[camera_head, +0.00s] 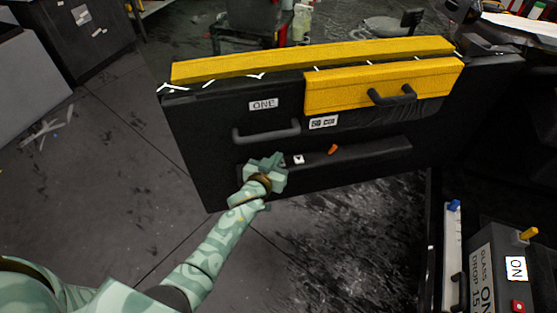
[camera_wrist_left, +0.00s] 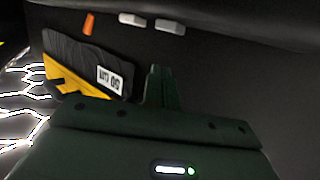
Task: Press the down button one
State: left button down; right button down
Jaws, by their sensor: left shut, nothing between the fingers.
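A black door panel (camera_head: 215,145) carries an "ONE" label (camera_head: 263,104) and a dark ledge (camera_head: 370,152) low on its face. On the ledge sit a small white button (camera_head: 299,160) and an orange piece (camera_head: 332,149). In the left wrist view, two pale buttons (camera_wrist_left: 131,19) (camera_wrist_left: 169,26) sit beside the orange piece (camera_wrist_left: 89,24). I cannot tell which one is the down button. My left gripper (camera_head: 279,166) is shut and empty, just left of the white button, covering part of the ledge. Its closed fingers (camera_wrist_left: 157,86) point toward the buttons; contact cannot be told. My right gripper is not in view.
A dark case labelled "ON" (camera_head: 487,260) stands at lower right. The floor at left is open.

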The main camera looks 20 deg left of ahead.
pick_arm(q)
jog(key=p+v, duration=0.2)
jog(key=v, duration=0.6)
jog(key=shift+s, duration=0.3)
dwell(3.8)
jog(key=b, duration=0.2)
jog(key=r+b, duration=0.1)
jog(key=b, duration=0.1)
jog(key=shift+s+r, duration=0.2)
jog(key=shift+r, duration=0.05)
